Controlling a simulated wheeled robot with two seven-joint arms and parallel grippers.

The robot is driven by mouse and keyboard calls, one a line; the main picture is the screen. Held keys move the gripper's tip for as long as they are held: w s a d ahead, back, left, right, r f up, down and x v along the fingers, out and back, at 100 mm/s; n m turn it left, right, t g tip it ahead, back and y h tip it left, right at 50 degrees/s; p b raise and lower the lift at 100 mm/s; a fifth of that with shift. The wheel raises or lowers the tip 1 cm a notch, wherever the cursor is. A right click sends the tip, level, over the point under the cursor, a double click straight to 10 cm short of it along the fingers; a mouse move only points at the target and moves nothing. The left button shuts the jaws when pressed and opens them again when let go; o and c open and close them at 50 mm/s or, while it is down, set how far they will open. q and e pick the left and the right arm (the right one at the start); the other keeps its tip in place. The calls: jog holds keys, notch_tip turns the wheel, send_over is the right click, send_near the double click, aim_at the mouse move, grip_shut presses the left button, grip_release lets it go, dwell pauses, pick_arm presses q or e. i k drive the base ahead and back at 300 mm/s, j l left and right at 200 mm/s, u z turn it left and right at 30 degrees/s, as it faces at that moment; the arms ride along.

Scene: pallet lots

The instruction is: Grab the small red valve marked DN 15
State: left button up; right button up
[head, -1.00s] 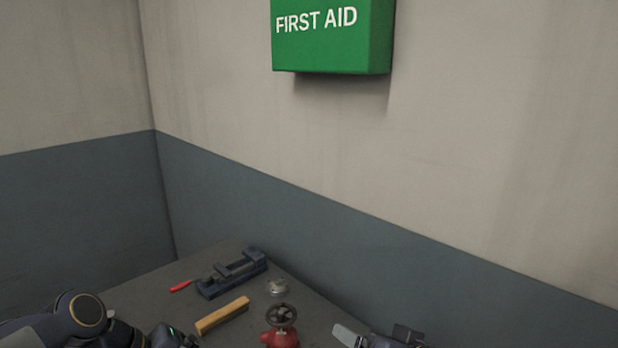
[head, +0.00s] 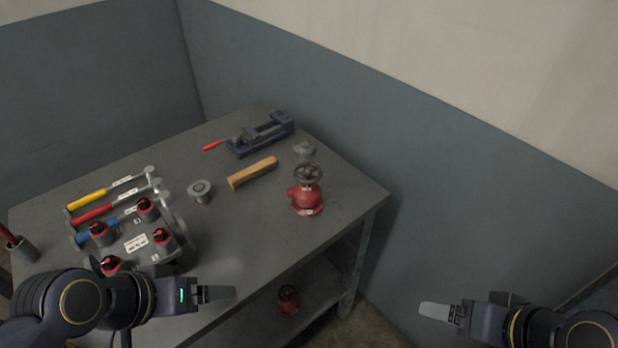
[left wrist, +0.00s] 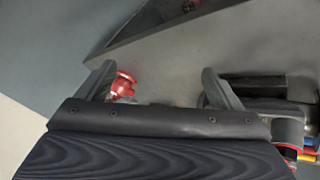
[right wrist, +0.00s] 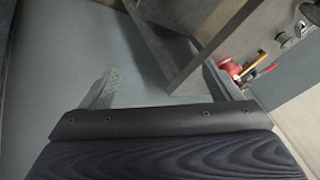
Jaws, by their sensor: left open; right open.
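A red valve (head: 306,196) with a dark handwheel and a small white label stands on the tabletop near its right corner. A second red valve (head: 288,300) sits on the shelf below and looks smaller. I cannot read either marking. My left gripper (head: 218,294) is open and empty at the table's front edge, left of both valves. In the left wrist view a red valve (left wrist: 122,86) shows beside one finger, not gripped. My right gripper (head: 438,311) is open and empty, right of the table. A red valve (right wrist: 229,67) shows past its finger in the right wrist view.
The wall (head: 450,190) stands behind. The tabletop's front middle is clear.

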aim_at(310, 202)
jog(key=l+u, duration=0.1)
jog(key=u, duration=0.35)
jog(key=l+u, duration=0.1)
jog(key=u, duration=0.35)
jog(key=l+u, duration=0.1)
jog(key=u, duration=0.8)
jog(key=k+l+u, duration=0.15)
jog(key=k+l, duration=0.3)
